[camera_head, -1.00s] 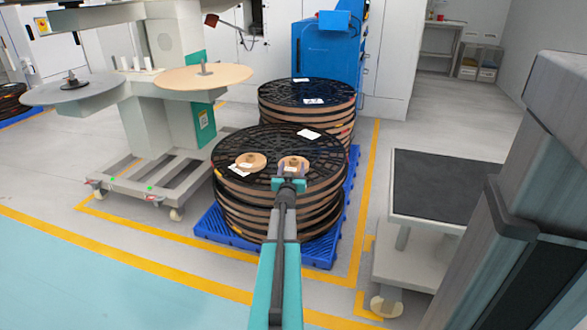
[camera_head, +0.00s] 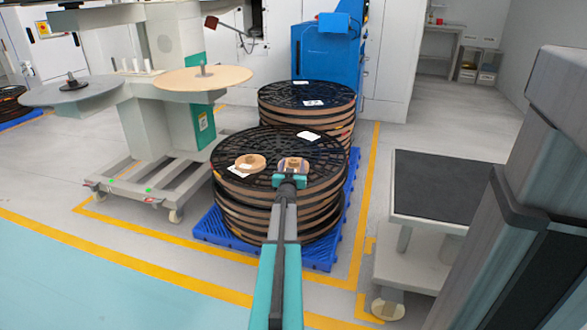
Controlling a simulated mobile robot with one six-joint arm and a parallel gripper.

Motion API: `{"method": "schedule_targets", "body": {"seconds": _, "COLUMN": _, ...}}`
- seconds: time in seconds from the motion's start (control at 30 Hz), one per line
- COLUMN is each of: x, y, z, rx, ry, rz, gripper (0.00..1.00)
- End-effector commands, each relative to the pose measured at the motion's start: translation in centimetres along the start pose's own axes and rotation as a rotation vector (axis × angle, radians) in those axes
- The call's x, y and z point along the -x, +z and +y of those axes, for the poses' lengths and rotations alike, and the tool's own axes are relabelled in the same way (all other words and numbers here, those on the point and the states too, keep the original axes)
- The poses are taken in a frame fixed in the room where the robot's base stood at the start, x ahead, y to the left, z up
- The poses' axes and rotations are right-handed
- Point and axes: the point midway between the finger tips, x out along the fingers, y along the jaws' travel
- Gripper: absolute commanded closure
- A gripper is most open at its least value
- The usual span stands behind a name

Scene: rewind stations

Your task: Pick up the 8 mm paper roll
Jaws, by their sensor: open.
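Two small tan paper rolls lie on top of the near stack of black reels (camera_head: 233,144). The left roll (camera_head: 250,162) lies flat beside a white label. The right roll (camera_head: 293,164) lies just beyond my gripper (camera_head: 291,174), whose jaws are open and close to it, seeming to reach either side of its near edge. I cannot tell which roll is the 8 mm one, or whether the jaws touch the right roll. The lower part of the right roll is partly hidden by my gripper.
The reels stand on a blue pallet (camera_head: 215,229). A second reel stack (camera_head: 305,93) stands behind. A rewind stand with round discs (camera_head: 205,77) is at the left. A cart with a dark top (camera_head: 438,185) is at the right. Open floor lies at the front left.

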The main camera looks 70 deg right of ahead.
Motion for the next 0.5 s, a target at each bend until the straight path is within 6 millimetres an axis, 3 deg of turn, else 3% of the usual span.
{"method": "schedule_targets", "body": {"seconds": 0.07, "x": 0.00, "y": 0.01, "z": 0.00, "rx": 0.000, "ry": 0.000, "rz": 0.000, "gripper": 0.46}}
{"method": "schedule_targets", "body": {"seconds": 0.33, "x": 0.00, "y": 0.02, "z": 0.00, "rx": 0.000, "ry": 0.000, "rz": 0.000, "gripper": 0.92}}
{"method": "schedule_targets", "body": {"seconds": 0.5, "x": 0.00, "y": -0.05, "z": 0.00, "rx": 0.000, "ry": 0.000, "rz": 0.001, "gripper": 0.94}}
